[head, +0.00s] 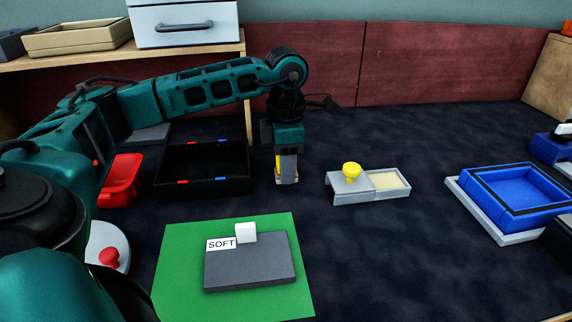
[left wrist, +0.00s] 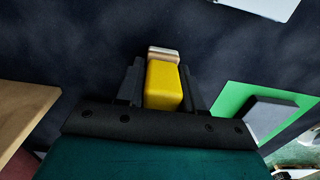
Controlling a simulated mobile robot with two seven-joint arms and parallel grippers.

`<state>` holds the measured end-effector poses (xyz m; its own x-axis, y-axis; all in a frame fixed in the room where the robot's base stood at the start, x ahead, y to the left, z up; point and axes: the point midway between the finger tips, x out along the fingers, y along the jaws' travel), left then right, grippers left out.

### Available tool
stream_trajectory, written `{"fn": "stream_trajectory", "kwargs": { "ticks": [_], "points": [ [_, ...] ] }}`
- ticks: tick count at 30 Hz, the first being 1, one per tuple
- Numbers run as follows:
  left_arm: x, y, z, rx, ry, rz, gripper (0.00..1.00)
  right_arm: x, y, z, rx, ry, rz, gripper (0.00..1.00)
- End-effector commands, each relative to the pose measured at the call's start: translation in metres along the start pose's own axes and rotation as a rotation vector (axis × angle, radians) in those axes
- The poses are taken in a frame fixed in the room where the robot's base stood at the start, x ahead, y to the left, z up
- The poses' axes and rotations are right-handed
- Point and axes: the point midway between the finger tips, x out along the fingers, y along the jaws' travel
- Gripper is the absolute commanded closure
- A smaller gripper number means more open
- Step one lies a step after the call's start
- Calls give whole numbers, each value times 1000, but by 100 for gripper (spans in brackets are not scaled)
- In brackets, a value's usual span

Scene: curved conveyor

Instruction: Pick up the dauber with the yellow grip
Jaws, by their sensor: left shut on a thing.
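The dauber with the yellow grip (left wrist: 164,86) is between the fingers of my left gripper (left wrist: 163,88) in the left wrist view. Its pale end (left wrist: 164,54) sticks out past the fingertips. In the head view my left gripper (head: 287,168) points down at the dark surface, right of the black tray. A sliver of the yellow grip (head: 278,164) shows at the gripper's left side. The gripper is shut on the dauber and hides most of it. I cannot tell whether the dauber touches the surface. My right gripper is not in view.
A grey box with a yellow knob (head: 351,170) is to the right. A green mat (head: 176,265) with a grey slab (head: 250,265) lies in front. A blue tray (head: 512,197) stands far right.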

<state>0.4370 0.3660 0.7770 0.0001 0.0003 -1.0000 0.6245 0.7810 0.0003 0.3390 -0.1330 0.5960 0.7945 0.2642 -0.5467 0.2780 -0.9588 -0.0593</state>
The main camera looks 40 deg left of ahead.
Motion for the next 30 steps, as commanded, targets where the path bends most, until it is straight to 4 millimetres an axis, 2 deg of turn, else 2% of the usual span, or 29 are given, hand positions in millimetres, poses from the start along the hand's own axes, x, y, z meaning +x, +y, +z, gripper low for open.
{"fn": "stream_trajectory", "kwargs": {
  "ticks": [1,7,14,17,20,23,30],
  "points": [
    [0,0,0,0,0,0,75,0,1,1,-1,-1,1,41],
    [0,0,0,0,0,0,94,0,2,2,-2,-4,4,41],
    [-2,0,0,0,-1,0,94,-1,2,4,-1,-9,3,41],
    [-9,0,0,0,-2,1,94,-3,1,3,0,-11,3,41],
    [-25,0,1,1,-4,1,94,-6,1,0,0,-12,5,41],
    [-50,0,1,1,-5,2,94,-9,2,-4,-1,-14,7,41],
    [-122,0,1,0,-6,2,94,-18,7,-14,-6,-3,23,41]
  ]
}}
